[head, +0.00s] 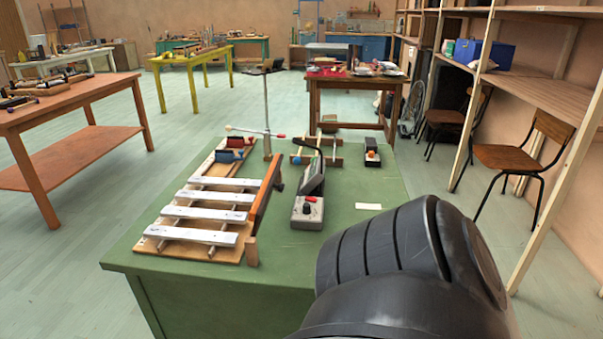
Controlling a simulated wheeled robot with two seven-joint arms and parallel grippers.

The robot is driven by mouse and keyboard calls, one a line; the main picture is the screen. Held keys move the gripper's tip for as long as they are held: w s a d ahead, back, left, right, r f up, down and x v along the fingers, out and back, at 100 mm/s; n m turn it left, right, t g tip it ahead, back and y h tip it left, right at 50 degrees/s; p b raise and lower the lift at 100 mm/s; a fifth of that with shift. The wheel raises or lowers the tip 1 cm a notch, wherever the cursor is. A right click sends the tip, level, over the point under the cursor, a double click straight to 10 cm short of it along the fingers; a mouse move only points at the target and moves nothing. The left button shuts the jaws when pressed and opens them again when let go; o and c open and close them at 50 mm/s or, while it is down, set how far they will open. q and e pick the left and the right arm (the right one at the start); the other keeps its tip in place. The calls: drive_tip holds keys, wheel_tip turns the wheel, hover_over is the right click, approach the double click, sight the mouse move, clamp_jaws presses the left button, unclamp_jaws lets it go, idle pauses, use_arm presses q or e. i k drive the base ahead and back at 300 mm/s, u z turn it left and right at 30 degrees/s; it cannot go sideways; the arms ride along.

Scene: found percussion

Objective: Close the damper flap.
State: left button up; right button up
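On the green table (354,237) stands a bar instrument with several pale metal bars (213,198) on a wooden base. A long orange-brown board that looks like the damper flap (266,192) runs along the right side of the bars. It stands raised on edge and does not lie over the bars. A small dark piece sits on its right face. A black link of my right arm fills the lower right and covers the table's front right corner. Neither gripper shows.
Right of the flap stands a grey box with a red knob (310,208) and a dark upright panel. Behind are a thin stand (266,115) with a red-tipped rod, a wooden frame (318,151) and a small black box (372,153). A pale card (368,206) lies on clear tabletop.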

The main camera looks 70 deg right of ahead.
sight(256, 214)
drive_tip(key=z, duration=2)
